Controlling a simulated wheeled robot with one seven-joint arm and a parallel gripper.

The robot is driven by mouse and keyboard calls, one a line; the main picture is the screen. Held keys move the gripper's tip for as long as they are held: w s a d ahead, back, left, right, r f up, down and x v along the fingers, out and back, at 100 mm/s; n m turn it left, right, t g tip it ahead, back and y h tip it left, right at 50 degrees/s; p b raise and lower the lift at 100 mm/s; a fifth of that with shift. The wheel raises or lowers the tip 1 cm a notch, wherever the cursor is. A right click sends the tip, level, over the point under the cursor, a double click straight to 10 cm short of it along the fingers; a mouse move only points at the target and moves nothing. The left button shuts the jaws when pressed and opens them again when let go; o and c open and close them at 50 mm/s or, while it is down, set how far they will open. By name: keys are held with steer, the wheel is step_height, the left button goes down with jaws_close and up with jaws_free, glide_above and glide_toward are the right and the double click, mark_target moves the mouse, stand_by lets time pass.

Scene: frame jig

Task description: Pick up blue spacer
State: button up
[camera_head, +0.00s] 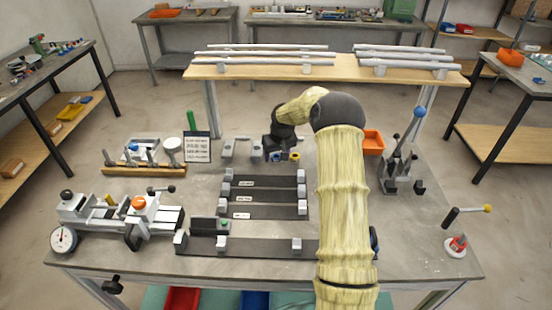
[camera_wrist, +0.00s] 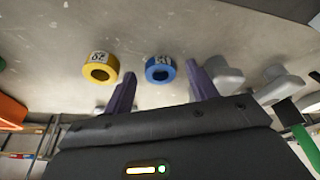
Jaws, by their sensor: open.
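The blue spacer (camera_wrist: 160,62) is a short ring with a white label and an open hole, lying on the grey bench top. In the wrist view it sits between the lines of my two purple fingers, slightly beyond their tips. My gripper (camera_wrist: 161,76) is open and empty, with no visible contact. In the head view the blue spacer (camera_head: 276,156) is small and partly hidden at my gripper (camera_head: 284,150). A yellow spacer (camera_wrist: 100,58) lies beside the blue one, outside the fingers; it also shows in the head view (camera_head: 295,156).
Grey clamp-like blocks (camera_head: 242,148) stand just left of the spacers. A sign (camera_head: 197,147) and green post (camera_head: 191,120) are farther left. Dark jig rails (camera_head: 262,212) lie in front. An orange bin (camera_head: 373,142) and a lever fixture (camera_head: 398,170) stand to the right.

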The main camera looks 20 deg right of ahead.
mark_target(275, 156)
steer(key=c, duration=1)
steer(key=shift+c, duration=0.2)
steer(key=shift+r+b, duration=0.35)
steer(key=shift+r, duration=1.15)
steer(key=shift+s+a+r, duration=0.1)
steer(key=shift+s+r, duration=0.05)
steer(key=shift+r, duration=0.1)
steer(key=s+a+b, duration=0.1)
steer(key=s+a, duration=0.1)
steer(key=s, duration=0.3)
steer(key=s+a+b, duration=0.1)
steer(key=s+a, duration=0.1)
steer(key=s, duration=0.3)
steer(key=s+a+b, duration=0.1)
steer(key=s+a, duration=0.1)
steer(key=s, duration=0.3)
steer(key=shift+a, duration=0.15)
steer(key=shift+s+a+b, duration=0.25)
steer(key=shift+s+b, duration=0.05)
steer(key=shift+s, duration=0.35)
